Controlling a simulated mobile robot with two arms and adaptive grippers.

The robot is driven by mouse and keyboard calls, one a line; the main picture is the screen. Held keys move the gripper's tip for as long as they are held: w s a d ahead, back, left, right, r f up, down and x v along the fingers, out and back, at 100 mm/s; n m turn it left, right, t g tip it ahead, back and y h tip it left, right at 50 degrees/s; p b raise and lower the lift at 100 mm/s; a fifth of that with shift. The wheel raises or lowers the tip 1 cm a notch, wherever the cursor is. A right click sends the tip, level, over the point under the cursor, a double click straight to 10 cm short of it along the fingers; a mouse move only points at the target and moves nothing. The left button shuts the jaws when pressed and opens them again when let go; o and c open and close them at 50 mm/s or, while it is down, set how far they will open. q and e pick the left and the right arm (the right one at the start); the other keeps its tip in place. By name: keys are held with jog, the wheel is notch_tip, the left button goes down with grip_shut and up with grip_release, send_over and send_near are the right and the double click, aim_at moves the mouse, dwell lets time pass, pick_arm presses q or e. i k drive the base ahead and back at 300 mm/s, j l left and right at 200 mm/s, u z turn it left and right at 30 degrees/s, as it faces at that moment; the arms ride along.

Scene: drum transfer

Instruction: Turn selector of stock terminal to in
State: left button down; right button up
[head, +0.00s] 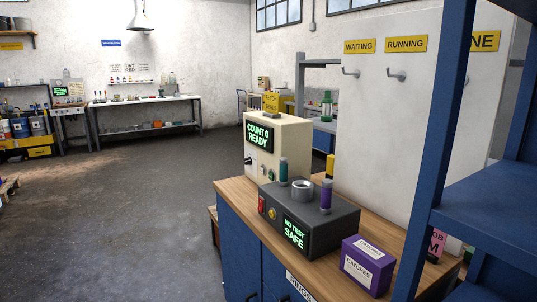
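No device in view carries a readable stock terminal label. At the far left, a pale panel with a small green-lit screen (62,91) stands on a bench by the wall; its text and any selector are too small to read. Nearer, a cream box (291,140) on a wooden-topped cabinet shows "COUNT 0 READY" and has a dark knob or switch on its front, whose setting I cannot tell. Neither of my grippers is in view.
A dark grey test box (345,232) reading "NO TEST SAFE" and a purple "CATCHES" box (368,265) share the wooden top (237,189). A blue shelf frame (432,150) stands close at right. Open grey floor (130,220) lies at left, towards a white bench (150,102).

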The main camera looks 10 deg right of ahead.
aim_at(247, 161)
jog(key=i+j+u, duration=0.4)
jog(key=i, duration=0.45)
jog(key=i+u, duration=0.35)
jog(key=i, duration=0.45)
jog(key=i+j+z, duration=0.1)
jog(key=i+z, duration=0.15)
jog(key=i, duration=0.25)
jog(key=i+j+z, duration=0.25)
jog(key=i, duration=0.3)
jog(key=i+j+z, duration=0.25)
jog(key=i, duration=0.25)
